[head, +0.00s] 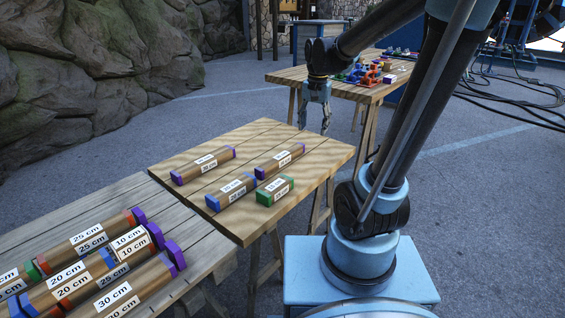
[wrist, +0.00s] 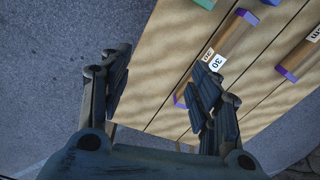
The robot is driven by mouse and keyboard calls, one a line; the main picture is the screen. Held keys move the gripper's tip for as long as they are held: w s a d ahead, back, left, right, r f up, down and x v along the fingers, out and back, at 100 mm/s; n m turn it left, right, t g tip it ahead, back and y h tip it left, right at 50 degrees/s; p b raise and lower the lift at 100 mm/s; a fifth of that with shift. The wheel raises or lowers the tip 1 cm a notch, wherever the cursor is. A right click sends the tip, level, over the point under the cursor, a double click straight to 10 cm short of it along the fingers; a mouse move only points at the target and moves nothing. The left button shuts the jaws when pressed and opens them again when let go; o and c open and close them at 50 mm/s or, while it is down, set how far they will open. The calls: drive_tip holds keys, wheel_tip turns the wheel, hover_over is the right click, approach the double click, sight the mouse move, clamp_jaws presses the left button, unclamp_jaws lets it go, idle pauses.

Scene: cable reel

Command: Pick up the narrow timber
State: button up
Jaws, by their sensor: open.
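Several short brown timbers with coloured ends and white labels lie on the middle table (head: 165,172). I cannot tell for sure which is the narrow one. A purple-ended timber (head: 203,165) lies at the back left, a blue-ended one (head: 230,192) in front, and a green-ended one (head: 275,191) at the front right. My gripper (head: 314,126) is open and empty, above and beyond the table's far right edge.
A nearer table (head: 110,195) at the left holds more labelled timbers. A table behind (head: 290,74) carries small red and blue parts (head: 365,72). Rocks stand at the left, and black cables (head: 510,90) lie on the ground at the right.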

sight(282, 155)
drive_tip(key=w+a+f+m, duration=0.3)
drive_tip(key=w+a, duration=0.9)
drive_tip(key=shift+g, duration=0.4)
drive_tip(key=f, duration=1.7)
drive_tip(key=shift+s+d, duration=0.1)
drive_tip(key=shift+d, duration=0.15)
drive_tip(key=c, duration=1.3)
